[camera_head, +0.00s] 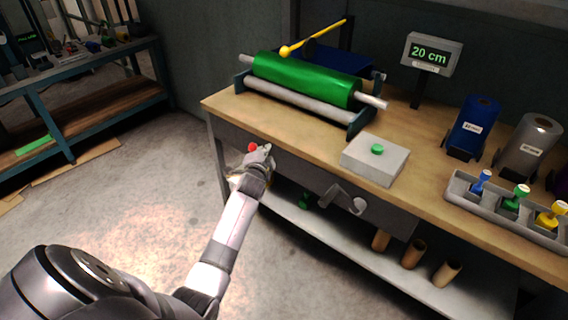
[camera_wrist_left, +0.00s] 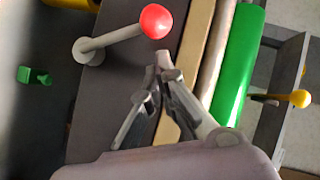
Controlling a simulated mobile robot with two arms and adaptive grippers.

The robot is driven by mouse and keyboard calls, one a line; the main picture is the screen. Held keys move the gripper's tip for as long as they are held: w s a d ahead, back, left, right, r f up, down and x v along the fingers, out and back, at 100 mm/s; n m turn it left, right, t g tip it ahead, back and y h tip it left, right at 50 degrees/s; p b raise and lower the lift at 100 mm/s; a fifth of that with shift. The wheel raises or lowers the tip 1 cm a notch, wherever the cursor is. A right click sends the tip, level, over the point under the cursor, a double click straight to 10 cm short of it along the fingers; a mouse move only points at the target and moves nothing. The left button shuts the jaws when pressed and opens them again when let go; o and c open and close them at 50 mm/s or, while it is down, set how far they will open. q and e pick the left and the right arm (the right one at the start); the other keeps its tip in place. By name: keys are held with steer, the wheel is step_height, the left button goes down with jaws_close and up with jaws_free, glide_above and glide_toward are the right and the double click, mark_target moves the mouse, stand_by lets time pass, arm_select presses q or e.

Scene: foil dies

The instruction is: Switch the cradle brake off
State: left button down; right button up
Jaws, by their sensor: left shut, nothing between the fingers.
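The brake lever is a grey arm with a red knob on the front of the workbench. In the head view its red knob (camera_head: 253,147) shows just beyond my left gripper (camera_head: 262,157), which hides most of the lever. In the left wrist view the red knob (camera_wrist_left: 156,21) stands at the end of the grey lever arm (camera_wrist_left: 112,38), which runs to a round pivot (camera_wrist_left: 88,51). My left gripper (camera_wrist_left: 158,78) is shut and empty, its tips close below the knob with a small gap seen. The cradle (camera_head: 300,103) holds a green foil roll (camera_head: 305,80). My right gripper is out of view.
The bench top (camera_head: 225,102) carries a grey box with a green button (camera_head: 377,149), a "20 cm" display (camera_head: 431,54), foil rolls and a die tray (camera_head: 500,210). A grey crank-like part (camera_head: 342,196) juts from the bench front.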

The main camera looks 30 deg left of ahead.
arm_select(q)
steer(key=shift+a+r+p, duration=0.15)
steer(key=shift+a+p, duration=0.25)
steer(key=shift+p, duration=0.1)
steer(key=shift+a, duration=0.25)
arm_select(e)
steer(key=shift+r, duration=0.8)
arm_select(q)
steer(key=shift+a, duration=0.3)
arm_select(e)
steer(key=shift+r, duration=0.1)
